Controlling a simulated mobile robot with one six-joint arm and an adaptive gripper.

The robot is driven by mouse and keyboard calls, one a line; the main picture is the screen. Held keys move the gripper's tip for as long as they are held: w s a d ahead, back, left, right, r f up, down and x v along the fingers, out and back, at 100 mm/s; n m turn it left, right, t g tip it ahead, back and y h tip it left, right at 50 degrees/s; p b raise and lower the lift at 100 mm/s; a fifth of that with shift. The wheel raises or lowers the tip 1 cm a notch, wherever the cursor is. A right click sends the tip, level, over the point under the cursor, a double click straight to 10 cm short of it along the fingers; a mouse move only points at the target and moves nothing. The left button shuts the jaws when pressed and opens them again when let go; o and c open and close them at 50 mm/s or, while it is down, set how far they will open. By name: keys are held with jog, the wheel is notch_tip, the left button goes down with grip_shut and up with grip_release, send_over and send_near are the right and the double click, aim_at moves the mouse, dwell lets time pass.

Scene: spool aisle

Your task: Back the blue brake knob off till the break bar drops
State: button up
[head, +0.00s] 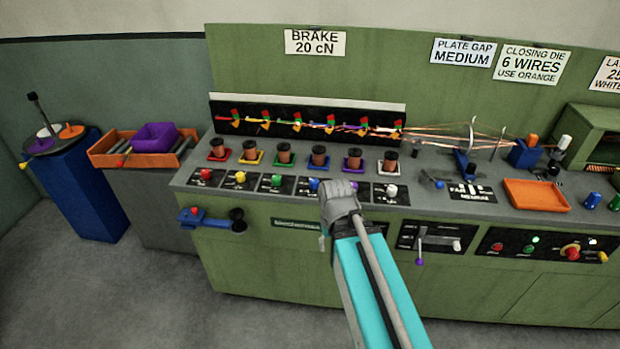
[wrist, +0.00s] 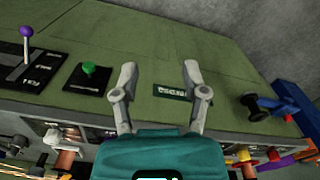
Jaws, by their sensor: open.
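The blue brake knob (head: 313,184) sits on a black plate in the row of coloured knobs along the bench's front edge, just left of my grey wrist. Behind it stands a copper spool (head: 319,154) on a blue base. Small break bars with red and green ends (head: 330,121) line the black back panel; their exact position is too small to tell. In the wrist view my gripper (wrist: 158,68) is open and empty, its fingers over the green bench front around a small label plate (wrist: 170,91). I cannot pick out the blue knob in the wrist view.
Neighbouring red (head: 206,174), green (head: 276,181) and white (head: 391,190) knobs sit close in the same row. Copper wires run right to a wire guide (head: 472,135). An orange tray (head: 536,196) lies on the right. A blue crank (head: 210,219) juts from the bench front.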

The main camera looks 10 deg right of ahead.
aim_at(314, 181)
jog(key=shift+w, duration=0.1)
jog(key=o, duration=0.3)
jog(key=shift+w+d+r, duration=0.1)
jog(key=shift+w, duration=0.05)
jog(key=shift+o, duration=0.5)
jog(key=w+r+m+p, duration=0.3)
jog(key=w, duration=0.6)
jog(key=w+r+m+p, duration=0.3)
jog(key=w+r+p, duration=0.1)
jog(key=w, duration=0.6)
jog(key=w+r+m+p, duration=0.4)
jog(key=w, duration=0.6)
jog(key=shift+d, duration=0.35)
jog(key=shift+s, duration=0.1)
jog(key=shift+f, duration=0.15)
notch_tip(314, 181, down, 14)
jog(key=b, duration=1.3)
jog(key=shift+r+b, duration=0.2)
jog(key=shift+b, duration=0.15)
jog(key=shift+c, duration=0.3)
jog(key=c, duration=1.1)
